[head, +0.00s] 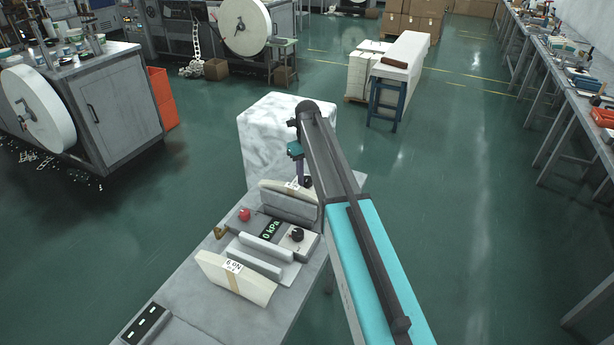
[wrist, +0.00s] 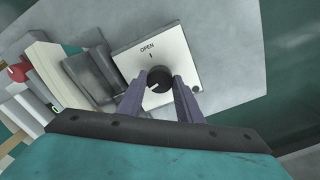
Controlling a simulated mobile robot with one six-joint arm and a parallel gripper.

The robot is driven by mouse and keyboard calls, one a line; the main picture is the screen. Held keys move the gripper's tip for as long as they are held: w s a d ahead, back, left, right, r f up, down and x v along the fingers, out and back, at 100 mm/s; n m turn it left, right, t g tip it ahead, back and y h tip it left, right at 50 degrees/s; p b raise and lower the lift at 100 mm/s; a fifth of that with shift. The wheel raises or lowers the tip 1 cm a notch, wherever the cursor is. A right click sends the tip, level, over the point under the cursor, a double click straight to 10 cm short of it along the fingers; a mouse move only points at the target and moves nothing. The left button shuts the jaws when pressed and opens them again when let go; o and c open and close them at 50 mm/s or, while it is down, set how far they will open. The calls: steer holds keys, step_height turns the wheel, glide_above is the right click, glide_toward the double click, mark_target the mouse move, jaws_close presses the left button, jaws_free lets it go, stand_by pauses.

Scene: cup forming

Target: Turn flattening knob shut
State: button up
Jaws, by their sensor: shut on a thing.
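The black flattening knob (wrist: 159,76) sits on a white square plate (wrist: 177,48) marked OPEN, in the wrist view. A white line on the knob shows near its lower left side, turned away from the OPEN mark. My gripper (wrist: 160,85) is shut on the knob, one purple-grey finger on each side. In the head view my gripper (head: 303,176) reaches down at the far end of the grey bench, and my arm hides part of that area.
The bench (head: 185,300) carries a panel with a red button (head: 244,214), a 0 kPa display (head: 270,229) and another black knob (head: 297,235). A cream block with a paper label (head: 236,278) lies nearer. A white block (head: 268,130) stands behind.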

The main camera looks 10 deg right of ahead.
mark_target(307, 179)
steer(key=shift+m, duration=1.1)
steer(key=o, duration=1)
steer(key=shift+s, duration=0.1)
steer(key=shift+o, duration=0.2)
steer(key=shift+r, duration=0.1)
step_height(307, 179, up, 14)
steer(key=b, duration=0.3)
steer(key=shift+f, duration=0.2)
steer(key=shift+f, duration=0.1)
